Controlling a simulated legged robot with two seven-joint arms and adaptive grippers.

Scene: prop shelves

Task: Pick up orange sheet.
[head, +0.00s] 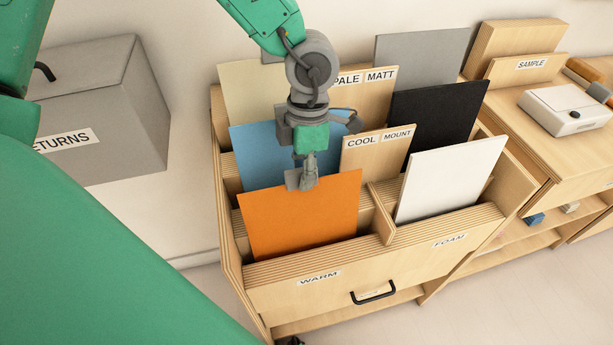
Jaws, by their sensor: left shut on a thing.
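The orange sheet (302,218) stands in the front left slot of the wooden rack, behind the label WARM, leaning slightly. Its lower edge is hidden behind the rack's front board. My left gripper (303,181) comes down from above and is shut on the top edge of the orange sheet, near the middle of that edge. My right gripper is not in view.
The wooden rack (375,285) also holds a blue sheet (258,150) behind the orange one, a white sheet (450,180) to the right, and black (435,112) and grey (425,55) sheets. A grey RETURNS box (140,120) stands left. A white device (562,108) sits on the right counter.

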